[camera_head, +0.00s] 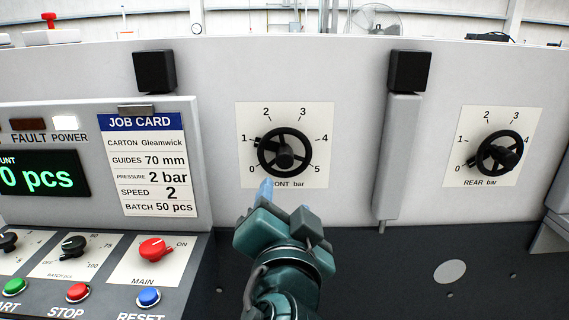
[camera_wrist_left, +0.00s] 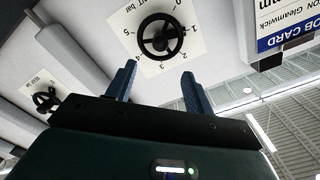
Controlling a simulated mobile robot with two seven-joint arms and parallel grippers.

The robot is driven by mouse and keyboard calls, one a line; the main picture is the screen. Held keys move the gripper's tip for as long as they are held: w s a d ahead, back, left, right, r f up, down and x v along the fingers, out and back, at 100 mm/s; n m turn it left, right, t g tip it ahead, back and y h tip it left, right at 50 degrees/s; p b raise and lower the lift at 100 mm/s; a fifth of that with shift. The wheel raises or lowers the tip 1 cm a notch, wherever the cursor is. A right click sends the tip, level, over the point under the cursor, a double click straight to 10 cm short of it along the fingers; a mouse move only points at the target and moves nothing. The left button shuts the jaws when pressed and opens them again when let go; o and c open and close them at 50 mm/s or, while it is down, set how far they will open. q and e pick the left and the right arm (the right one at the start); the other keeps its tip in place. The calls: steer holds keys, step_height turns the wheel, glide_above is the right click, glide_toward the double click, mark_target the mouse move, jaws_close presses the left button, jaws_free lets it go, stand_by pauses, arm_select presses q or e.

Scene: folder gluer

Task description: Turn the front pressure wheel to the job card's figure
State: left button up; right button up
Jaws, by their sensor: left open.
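The front pressure wheel (camera_head: 285,153) is a black handwheel on a white dial plate marked 0 to 5. Its dark pointer looks to be near the 1 mark. It also shows in the left wrist view (camera_wrist_left: 161,37), upside down. The job card (camera_head: 158,163) reads pressure 2 bar. My left gripper (camera_head: 286,202) is open and empty, just below the front wheel and in front of the plate's lower edge. In the left wrist view its two blue fingers (camera_wrist_left: 158,76) are apart and point toward the wheel, not touching it. My right gripper is not in view.
The rear wheel (camera_head: 498,153) is to the right, its pointer near 0. A grey vertical post (camera_head: 399,155) stands between the wheels. A control panel with a red main switch (camera_head: 153,249) and buttons is at the lower left. The space before the front wheel is free.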

mark_target(285, 162)
arm_select(q)
steer(key=w+p, duration=0.2)
steer(key=w, duration=1)
steer(key=shift+r, duration=0.1)
steer(key=shift+w, duration=0.4)
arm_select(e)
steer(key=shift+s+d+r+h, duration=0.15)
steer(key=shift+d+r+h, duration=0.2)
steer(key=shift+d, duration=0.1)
arm_select(q)
steer(key=c, duration=1)
steer(key=shift+o, duration=0.2)
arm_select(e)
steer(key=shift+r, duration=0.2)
